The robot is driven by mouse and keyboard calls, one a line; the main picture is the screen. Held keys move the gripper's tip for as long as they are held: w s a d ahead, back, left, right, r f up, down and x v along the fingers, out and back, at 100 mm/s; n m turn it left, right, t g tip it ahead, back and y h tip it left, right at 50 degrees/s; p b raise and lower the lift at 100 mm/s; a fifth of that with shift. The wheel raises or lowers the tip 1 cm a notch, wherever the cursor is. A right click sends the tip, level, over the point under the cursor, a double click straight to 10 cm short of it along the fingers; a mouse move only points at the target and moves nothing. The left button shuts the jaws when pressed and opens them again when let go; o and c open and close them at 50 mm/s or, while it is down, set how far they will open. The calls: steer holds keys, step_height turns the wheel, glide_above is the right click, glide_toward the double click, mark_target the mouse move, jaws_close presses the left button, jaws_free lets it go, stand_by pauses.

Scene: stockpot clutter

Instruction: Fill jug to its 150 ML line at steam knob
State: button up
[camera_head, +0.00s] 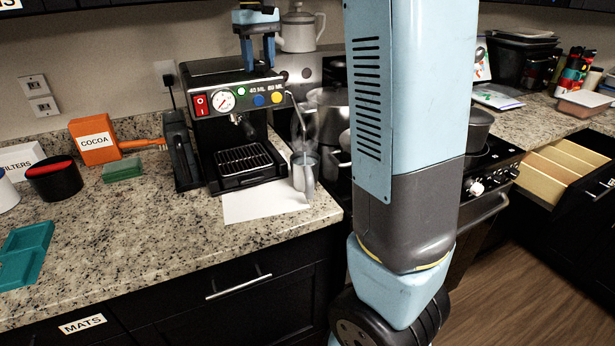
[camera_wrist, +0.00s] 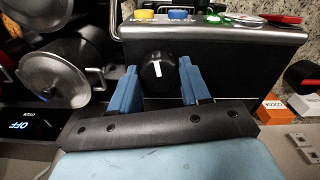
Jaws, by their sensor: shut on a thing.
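The black coffee machine (camera_head: 215,140) stands on the counter with a red switch, a gauge and coloured buttons. My gripper (camera_head: 257,45) is above its top. In the wrist view my gripper (camera_wrist: 160,86) has a blue finger on each side of the black steam knob (camera_wrist: 155,72) and is shut on it. The knob's white mark is nearly upright in that picture. The metal jug (camera_head: 304,178) stands upright at the machine's right, under the steam wand (camera_head: 297,108). Steam rises at the jug's mouth. The jug's 150 ML line and its fill level cannot be made out.
White paper (camera_head: 262,203) lies before the machine. A dark grinder-like item (camera_head: 180,152) and orange COCOA box (camera_head: 95,139) are to its left. Pots (camera_head: 328,112) stand on the stove close to the jug's right. A drawer (camera_head: 562,160) is open at far right.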

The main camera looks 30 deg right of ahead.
stand_by(0.3)
steer(key=shift+m, duration=0.7)
steer(key=o, duration=0.4)
steer(key=shift+m, duration=0.4)
steer(key=o, duration=0.5)
steer(key=shift+o, duration=0.2)
